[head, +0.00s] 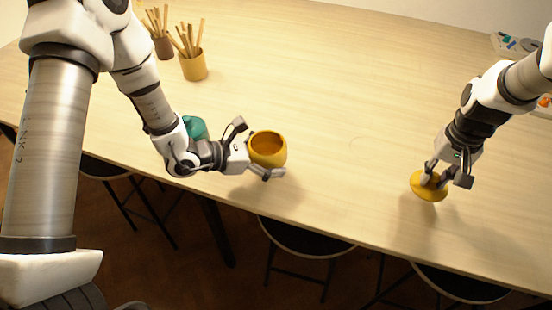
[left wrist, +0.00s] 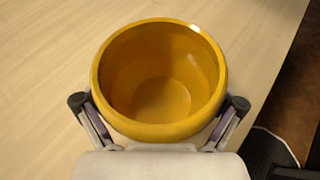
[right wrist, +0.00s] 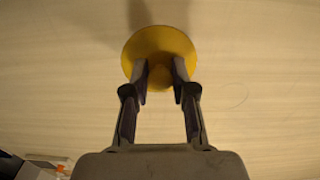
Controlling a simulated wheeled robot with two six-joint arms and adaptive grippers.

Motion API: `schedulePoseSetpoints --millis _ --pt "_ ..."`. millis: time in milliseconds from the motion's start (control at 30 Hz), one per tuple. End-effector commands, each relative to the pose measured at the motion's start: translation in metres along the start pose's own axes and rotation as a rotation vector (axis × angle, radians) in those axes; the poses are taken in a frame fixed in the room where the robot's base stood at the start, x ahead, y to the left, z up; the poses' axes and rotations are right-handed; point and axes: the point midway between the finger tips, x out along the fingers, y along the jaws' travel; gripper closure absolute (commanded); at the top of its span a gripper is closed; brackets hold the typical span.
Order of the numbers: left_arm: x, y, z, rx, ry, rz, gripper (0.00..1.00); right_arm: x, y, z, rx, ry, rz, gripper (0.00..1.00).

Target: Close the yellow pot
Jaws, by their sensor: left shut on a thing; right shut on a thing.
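The yellow pot (head: 268,150) is open at the top, near the front edge of the table. My left gripper (head: 254,150) is shut on the pot's sides; the left wrist view shows the pot (left wrist: 160,122) upright between the fingers, its inside empty. The yellow lid (head: 429,188) is a round disc with a knob, to the right of the pot and well apart from it. My right gripper (head: 446,178) is shut on the lid's knob; the right wrist view shows the lid (right wrist: 160,42) beyond the fingertips. I cannot tell whether the lid touches the table.
A teal object (head: 195,127) stands behind my left wrist, partly hidden. A yellow cup (head: 194,66) and a brown cup (head: 163,46) with sticks stand at the back left. Stools (head: 305,240) stand below the front edge. The table between pot and lid is clear.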

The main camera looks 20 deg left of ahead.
Motion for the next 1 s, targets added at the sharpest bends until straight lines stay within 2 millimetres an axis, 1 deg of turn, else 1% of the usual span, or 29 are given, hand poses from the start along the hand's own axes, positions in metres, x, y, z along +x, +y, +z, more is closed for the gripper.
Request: schedulePoseSetpoints --millis 33,133,300,367,400,433,500,600,700,833,1000 --pt "-0.007 -0.007 -0.004 -0.005 -0.005 0.001 0.52 0.007 0.000 0.000 0.000 0.000 0.000 1.00" --pt "-0.026 -0.020 -0.008 -0.007 -0.006 0.003 0.52 0.013 0.000 0.000 0.000 0.000 0.000 1.00" --pt "-0.058 -0.043 -0.014 -0.008 -0.007 0.005 0.52 0.020 0.000 0.000 0.000 0.000 0.000 1.00" --pt "-0.068 -0.051 -0.016 -0.008 -0.008 0.004 0.52 0.021 0.000 0.000 0.000 0.000 0.000 1.00" --pt "-0.075 -0.056 -0.012 -0.006 -0.006 0.000 0.52 0.014 0.000 0.000 0.000 0.001 0.000 1.00" --pt "-0.080 -0.057 -0.007 -0.007 0.000 -0.003 0.52 -0.004 0.000 0.000 0.000 0.002 0.000 1.00" --pt "-0.086 -0.062 -0.008 -0.006 0.001 -0.004 0.52 -0.020 0.000 0.000 0.000 0.001 0.000 1.00" --pt "-0.094 -0.068 -0.011 -0.005 0.001 -0.002 0.52 -0.038 0.000 0.000 0.000 0.000 0.000 1.00" --pt "-0.104 -0.076 -0.016 -0.006 0.000 -0.001 0.52 -0.051 0.000 0.000 0.000 0.000 0.000 1.00" --pt "-0.112 -0.083 -0.022 -0.002 -0.001 0.000 0.52 -0.058 0.000 0.000 0.000 0.000 0.000 1.00" --pt "-0.113 -0.085 -0.025 0.002 -0.002 0.000 0.52 -0.057 0.000 0.000 0.000 0.000 0.000 1.00"
